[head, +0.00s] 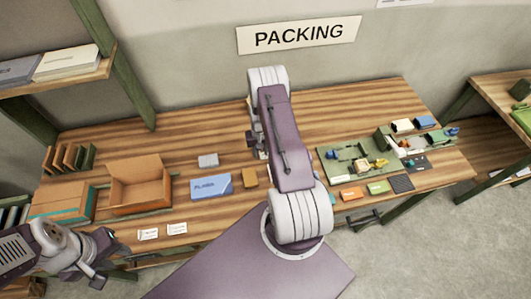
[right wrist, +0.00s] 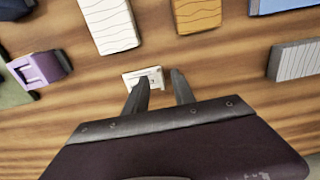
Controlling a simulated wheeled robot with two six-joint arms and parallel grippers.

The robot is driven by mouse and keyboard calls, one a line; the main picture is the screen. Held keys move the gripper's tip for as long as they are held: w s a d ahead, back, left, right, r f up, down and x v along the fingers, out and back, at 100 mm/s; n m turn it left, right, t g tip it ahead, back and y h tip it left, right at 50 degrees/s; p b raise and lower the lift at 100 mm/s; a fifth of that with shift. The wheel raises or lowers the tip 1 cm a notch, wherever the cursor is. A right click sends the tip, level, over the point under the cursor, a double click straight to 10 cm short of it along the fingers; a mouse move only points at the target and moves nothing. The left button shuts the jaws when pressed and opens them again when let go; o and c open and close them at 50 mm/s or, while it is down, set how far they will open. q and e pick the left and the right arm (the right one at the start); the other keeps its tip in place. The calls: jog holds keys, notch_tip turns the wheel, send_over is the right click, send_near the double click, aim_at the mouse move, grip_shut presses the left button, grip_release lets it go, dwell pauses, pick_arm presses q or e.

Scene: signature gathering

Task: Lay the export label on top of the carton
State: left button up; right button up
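A small white label (right wrist: 143,78) with a dark print lies on the wood in the right wrist view; its text is too small to read. My right gripper (right wrist: 160,80) is open there, the left fingertip over the label's lower edge and the right one just beside it. In the head view the right gripper is hidden behind my arm. Two white labels (head: 148,233) (head: 177,228) lie at the table's front edge. A closed brown carton with teal bands (head: 58,203) stands at the left, beside an open, empty brown box (head: 139,187). My left gripper (head: 100,262) is at the lower left, its opening unclear.
A blue box (head: 210,187), a grey block (head: 208,160) and a small brown box (head: 250,177) stand mid-table (head: 230,210). A green board with parts (head: 350,165) fills the right. In the right wrist view a purple item (right wrist: 38,69) and a lined white box (right wrist: 110,24) are near.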

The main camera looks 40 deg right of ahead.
aim_at(262, 157)
jog(key=shift+f, duration=0.6)
grip_shut()
jog(key=shift+w, duration=0.1)
jog(key=shift+r, duration=0.35)
jog(key=r+b, duration=0.1)
jog(key=r, duration=0.1)
jog(key=s+r+b, duration=0.1)
jog(key=shift+d+r, duration=0.15)
jog(key=shift+r, duration=0.2)
jog(key=s+d+r+b, duration=0.3)
jog(key=s+r, duration=0.3)
jog(key=s, duration=0.4)
jog(key=shift+s+r, duration=0.2)
jog(key=shift+r, duration=0.15)
